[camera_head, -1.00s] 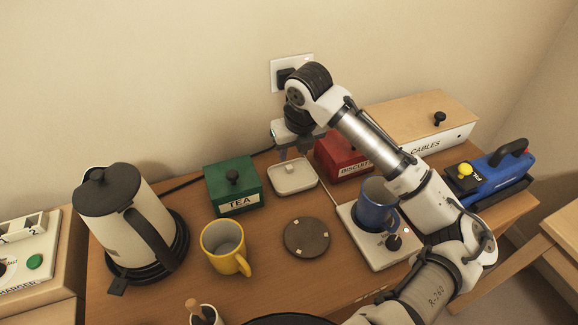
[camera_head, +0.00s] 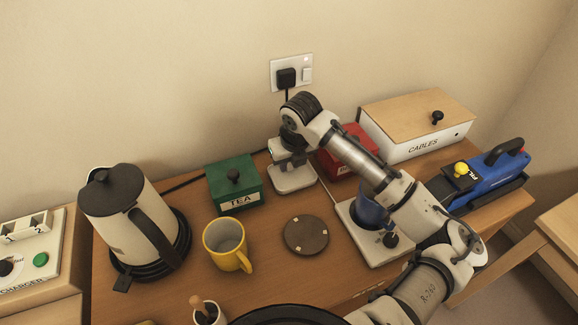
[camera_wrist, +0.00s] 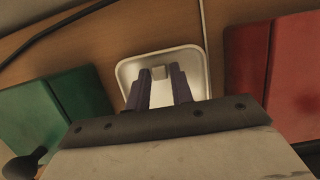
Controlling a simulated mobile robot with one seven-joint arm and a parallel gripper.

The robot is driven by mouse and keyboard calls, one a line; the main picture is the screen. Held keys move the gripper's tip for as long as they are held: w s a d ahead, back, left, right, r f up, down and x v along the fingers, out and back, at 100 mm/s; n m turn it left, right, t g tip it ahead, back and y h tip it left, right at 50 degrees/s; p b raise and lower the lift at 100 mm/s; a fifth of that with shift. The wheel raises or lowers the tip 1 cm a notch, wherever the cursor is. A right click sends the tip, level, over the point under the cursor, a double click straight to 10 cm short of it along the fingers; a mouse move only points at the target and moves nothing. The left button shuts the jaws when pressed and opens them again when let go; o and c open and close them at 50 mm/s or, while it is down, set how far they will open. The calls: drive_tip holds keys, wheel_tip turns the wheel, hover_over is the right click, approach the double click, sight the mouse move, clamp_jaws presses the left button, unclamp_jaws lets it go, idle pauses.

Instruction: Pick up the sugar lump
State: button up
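The sugar lump (camera_wrist: 158,72) is a small pale cube in a shallow white square dish (camera_wrist: 191,58), seen in the wrist view. The dish also shows in the head view (camera_head: 294,184), between the green tea box and the red box. My gripper (camera_wrist: 158,76) is open, with its two dark fingers reaching down over the dish. The lump appears between the fingertips in the wrist view, with a gap on each side. I cannot tell how far the tips are above the dish floor. In the head view my gripper (camera_head: 289,166) hides the lump.
The green tea box (camera_head: 236,192) stands left of the dish and the red box (camera_head: 336,160) right of it. A yellow mug (camera_head: 226,243), a round dark mat (camera_head: 306,236) and a kettle (camera_head: 122,220) are nearer. A blue mug (camera_head: 370,211) stands partly behind my arm.

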clamp_jaws()
drive_tip(key=shift+r, duration=0.15)
